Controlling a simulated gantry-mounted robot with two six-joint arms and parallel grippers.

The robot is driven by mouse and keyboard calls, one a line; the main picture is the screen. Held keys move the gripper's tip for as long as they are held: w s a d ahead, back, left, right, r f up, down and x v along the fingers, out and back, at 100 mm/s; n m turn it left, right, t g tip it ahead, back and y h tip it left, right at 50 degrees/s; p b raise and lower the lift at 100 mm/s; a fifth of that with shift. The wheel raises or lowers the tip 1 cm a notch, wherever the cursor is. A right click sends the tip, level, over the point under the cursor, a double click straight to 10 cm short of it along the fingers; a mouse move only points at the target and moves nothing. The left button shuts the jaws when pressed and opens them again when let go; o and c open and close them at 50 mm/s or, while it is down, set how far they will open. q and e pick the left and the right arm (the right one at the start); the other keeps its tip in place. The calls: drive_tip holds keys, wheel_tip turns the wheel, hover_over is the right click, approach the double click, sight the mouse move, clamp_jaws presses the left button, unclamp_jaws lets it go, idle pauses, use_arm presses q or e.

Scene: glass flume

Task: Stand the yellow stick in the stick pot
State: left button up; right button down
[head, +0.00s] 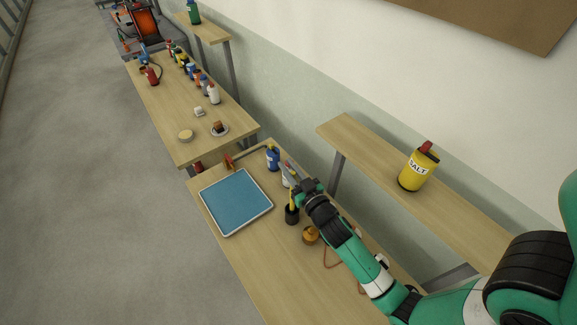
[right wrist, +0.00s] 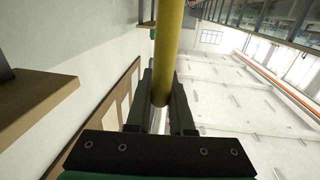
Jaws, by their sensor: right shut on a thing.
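The yellow stick (head: 292,198) is upright in the head view, with its lower end at the mouth of the black stick pot (head: 291,216). I cannot tell whether its end is inside the pot or just above or in front of it. My right gripper (head: 291,178) is shut on the stick above the pot. In the right wrist view the stick (right wrist: 168,45) runs between the two dark fingers of the right gripper (right wrist: 164,100). The pot does not show there. My left gripper is not in view.
A blue tray (head: 235,202) lies left of the pot. A blue bottle (head: 272,158) stands behind, and a round orange-brown object (head: 310,235) sits close at the pot's right. A yellow salt tin (head: 417,170) stands on the shelf (head: 370,150). The table's front is clear.

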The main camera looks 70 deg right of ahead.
wheel_tip(320, 180, down, 4)
drive_tip(key=b, duration=0.3)
drive_tip(key=shift+f, duration=0.15)
drive_tip(key=c, duration=0.7)
unclamp_jaws()
drive_tip(key=b+v, duration=0.3)
drive_tip(key=v, duration=0.8)
drive_tip(key=shift+s+a+b, duration=0.1)
drive_tip(key=shift+s+b, duration=0.2)
drive_tip(key=shift+b, duration=0.1)
